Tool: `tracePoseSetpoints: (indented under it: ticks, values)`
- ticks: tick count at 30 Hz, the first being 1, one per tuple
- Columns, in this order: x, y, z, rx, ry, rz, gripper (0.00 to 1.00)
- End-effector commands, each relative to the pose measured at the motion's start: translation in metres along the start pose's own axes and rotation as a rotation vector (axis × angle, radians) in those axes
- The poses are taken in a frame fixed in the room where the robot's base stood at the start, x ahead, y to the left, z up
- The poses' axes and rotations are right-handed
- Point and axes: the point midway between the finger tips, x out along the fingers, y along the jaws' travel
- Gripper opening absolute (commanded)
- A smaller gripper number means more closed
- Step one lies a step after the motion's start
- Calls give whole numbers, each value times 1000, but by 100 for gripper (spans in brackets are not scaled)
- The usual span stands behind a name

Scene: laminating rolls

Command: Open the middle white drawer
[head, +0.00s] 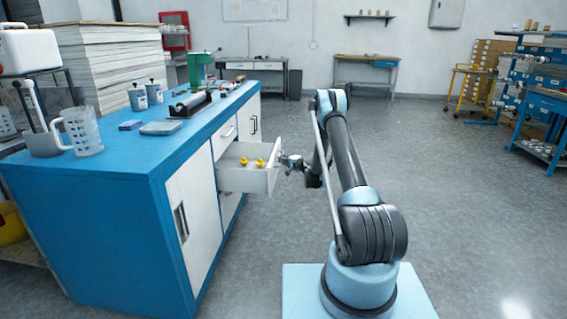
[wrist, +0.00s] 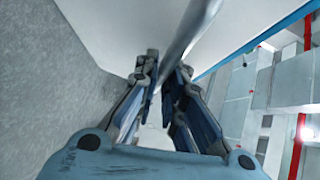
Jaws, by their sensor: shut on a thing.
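The middle white drawer (head: 242,178) stands pulled out from the blue-topped cabinet (head: 215,115), between a white drawer front above and another below. Two small yellow objects (head: 254,163) lie inside it. My gripper (head: 283,160) is at the drawer's front, at its right end in the head view. In the wrist view my gripper (wrist: 168,78) has its fingers on either side of a grey bar, the drawer handle (wrist: 188,38), in front of the white drawer face (wrist: 118,28). The exact finger contact is partly hidden by the fingers.
The cabinet top holds a clear measuring jug (head: 84,132), two grey-blue containers (head: 146,94), a dark roller device (head: 190,104) and a green press (head: 200,68). A white cabinet door (head: 192,215) is shut nearer me. Open grey floor (head: 450,200) lies to the right.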

Motion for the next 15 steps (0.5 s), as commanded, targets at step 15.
tracePoseSetpoints:
  ticks: [15]
  values:
    - [-7,0,1,-1,0,0,18]
